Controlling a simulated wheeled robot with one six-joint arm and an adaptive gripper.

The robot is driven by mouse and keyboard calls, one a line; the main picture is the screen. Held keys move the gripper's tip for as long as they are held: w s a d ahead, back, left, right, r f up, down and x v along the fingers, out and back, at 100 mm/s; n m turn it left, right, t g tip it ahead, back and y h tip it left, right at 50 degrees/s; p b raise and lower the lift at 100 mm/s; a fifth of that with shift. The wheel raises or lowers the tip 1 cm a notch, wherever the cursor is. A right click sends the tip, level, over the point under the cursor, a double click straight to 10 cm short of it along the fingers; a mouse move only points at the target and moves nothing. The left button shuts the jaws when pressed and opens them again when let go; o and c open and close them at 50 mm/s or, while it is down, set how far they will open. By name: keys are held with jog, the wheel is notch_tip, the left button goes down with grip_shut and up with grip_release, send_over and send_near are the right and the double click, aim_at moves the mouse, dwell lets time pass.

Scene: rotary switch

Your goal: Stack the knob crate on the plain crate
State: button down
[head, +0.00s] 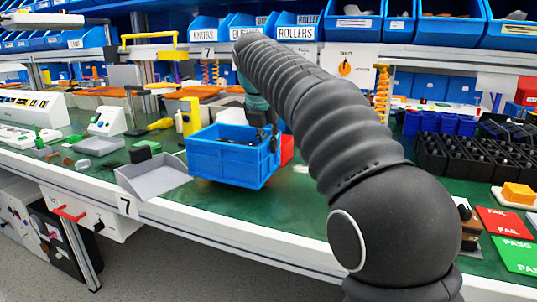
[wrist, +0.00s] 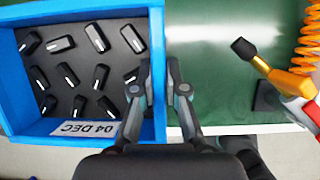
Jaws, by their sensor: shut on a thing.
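The knob crate (head: 228,160) is a blue open box at the centre left of the head view. In the wrist view the knob crate (wrist: 157,20) holds several black knobs with white lines and bears a "04 DEC" label. My gripper (wrist: 159,88) is shut on its right wall, one finger inside and one outside. In the head view my gripper (head: 265,122) is partly hidden by the crate and my arm. The crate looks level over the green bench; I cannot tell whether it touches it. I cannot make out the plain crate for certain.
A grey tray (head: 152,178) lies left of the crate. A tool with a red body (wrist: 303,112) and an orange coiled cord stands to the right in the wrist view. Black bins (head: 470,155) and red and green mats are at the right. Green bench (head: 240,205) is clear in front.

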jog(key=shift+f, duration=1.3)
jog(key=shift+f+b, duration=0.1)
jog(key=shift+b, duration=0.2)
jog(key=c, duration=1.2)
grip_release()
